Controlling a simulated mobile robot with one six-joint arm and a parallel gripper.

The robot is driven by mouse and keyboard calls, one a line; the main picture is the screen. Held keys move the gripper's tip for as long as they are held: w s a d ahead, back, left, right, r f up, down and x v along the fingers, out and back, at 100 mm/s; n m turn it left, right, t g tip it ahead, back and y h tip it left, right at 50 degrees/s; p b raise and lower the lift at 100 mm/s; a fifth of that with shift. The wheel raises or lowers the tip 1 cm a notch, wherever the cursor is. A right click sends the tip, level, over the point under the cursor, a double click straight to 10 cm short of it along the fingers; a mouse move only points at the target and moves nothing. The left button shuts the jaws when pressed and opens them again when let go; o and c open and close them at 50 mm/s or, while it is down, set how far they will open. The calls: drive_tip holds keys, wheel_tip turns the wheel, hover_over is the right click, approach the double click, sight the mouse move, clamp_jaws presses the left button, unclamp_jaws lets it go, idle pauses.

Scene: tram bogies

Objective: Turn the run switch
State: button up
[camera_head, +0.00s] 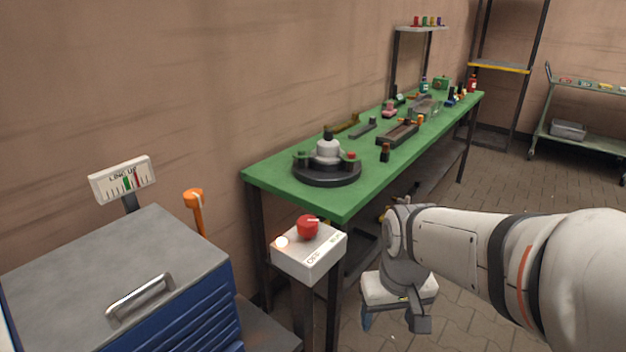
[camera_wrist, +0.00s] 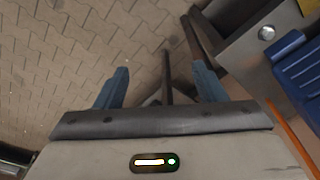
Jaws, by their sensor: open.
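The run switch is a red knob (camera_head: 307,228) with a pale pointer line, on top of a white box (camera_head: 305,262) on a post. The box is marked OFF and RUN; I cannot tell clearly which mark the pointer faces. A small lamp (camera_head: 282,242) beside the knob glows. My gripper (camera_wrist: 160,86) is open and empty, its two blue fingers spread above the paved floor in the wrist view. In the head view it hangs low, right of the switch box and apart from it, its fingers mostly hidden. The knob is not clearly seen in the wrist view.
A green workbench (camera_head: 270,175) with several parts stands behind the switch box. A blue drawer cabinet (camera_head: 180,310) with a grey top (camera_head: 90,265) is at left, with a LINE U2 gauge (camera_head: 122,181) and an orange handle (camera_head: 195,205) behind it. A trolley (camera_head: 590,145) stands far right.

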drive_tip(key=w+a+r+n+p, duration=0.4)
drive_tip(key=w+a+r+p, duration=0.2)
drive_tip(key=w+r+p, duration=0.55)
drive_tip(key=r+n+g+p, duration=0.1)
drive_tip(key=n+p, duration=0.2)
drive_tip(key=p, duration=0.6)
hover_over(308, 221)
drive_tip(key=shift+s+d+r, duration=0.15)
drive_tip(key=shift+s+d, duration=0.15)
drive_tip(key=shift+w+a, duration=0.25)
drive_tip(key=shift+w+a+f+p, duration=0.1)
drive_tip(key=shift+a+f+p, duration=0.05)
drive_tip(key=shift+f+p, duration=0.2)
wheel_tip(308, 221, down, 8)
drive_tip(key=shift+r+p, duration=0.2)
drive_tip(key=shift+p, duration=0.3)
drive_tip(key=shift+c, duration=0.4)
drive_tip(key=c, duration=0.9)
